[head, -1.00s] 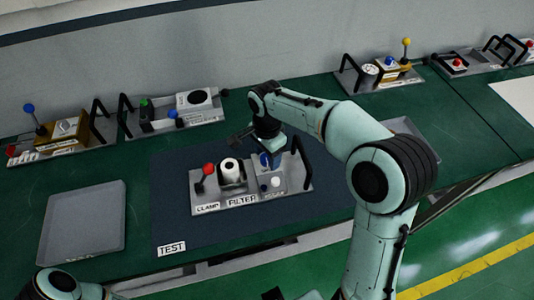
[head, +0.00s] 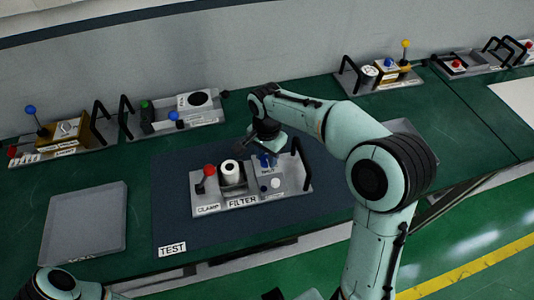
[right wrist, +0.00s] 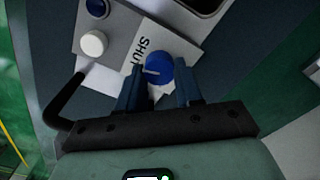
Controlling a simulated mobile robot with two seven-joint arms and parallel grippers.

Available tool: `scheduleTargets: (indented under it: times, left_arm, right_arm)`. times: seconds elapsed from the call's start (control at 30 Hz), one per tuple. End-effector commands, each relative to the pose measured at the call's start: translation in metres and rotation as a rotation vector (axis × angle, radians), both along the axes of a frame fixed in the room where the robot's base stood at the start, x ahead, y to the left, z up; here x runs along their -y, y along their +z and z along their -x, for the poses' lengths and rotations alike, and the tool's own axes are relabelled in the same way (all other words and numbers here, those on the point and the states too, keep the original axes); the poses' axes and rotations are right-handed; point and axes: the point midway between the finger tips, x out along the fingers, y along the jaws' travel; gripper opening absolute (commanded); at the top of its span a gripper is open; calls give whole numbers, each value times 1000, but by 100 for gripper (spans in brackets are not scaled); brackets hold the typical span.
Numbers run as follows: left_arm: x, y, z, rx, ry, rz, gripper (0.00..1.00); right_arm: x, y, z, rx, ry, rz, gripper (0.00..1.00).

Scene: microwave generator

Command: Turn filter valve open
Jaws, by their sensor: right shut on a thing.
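The filter unit (head: 212,208) is a grey plate labelled CLAMP and FILTER on the dark TEST mat (head: 180,225). It carries a red-knobbed clamp lever (head: 209,170), a white cylinder (head: 231,171) and a blue valve knob (head: 266,161). My right gripper (head: 265,152) is over the blue knob from above. In the right wrist view its two dark fingers (right wrist: 160,92) are shut on the blue knob (right wrist: 160,69), one on each side. A pale line on the knob points left in that view, near a label reading SHUT (right wrist: 140,53). My left gripper is out of the picture.
Other units (head: 62,140) with levers and handles line the back of the green table. The mat in front of the unit is clear.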

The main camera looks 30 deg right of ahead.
Motion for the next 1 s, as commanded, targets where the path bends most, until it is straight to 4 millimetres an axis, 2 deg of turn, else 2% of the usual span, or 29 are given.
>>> scheduleTargets:
  times: [1.0]
  left_arm:
    - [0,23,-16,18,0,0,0]
  right_arm:
    - [-2,1,-2,1,958,1,5]
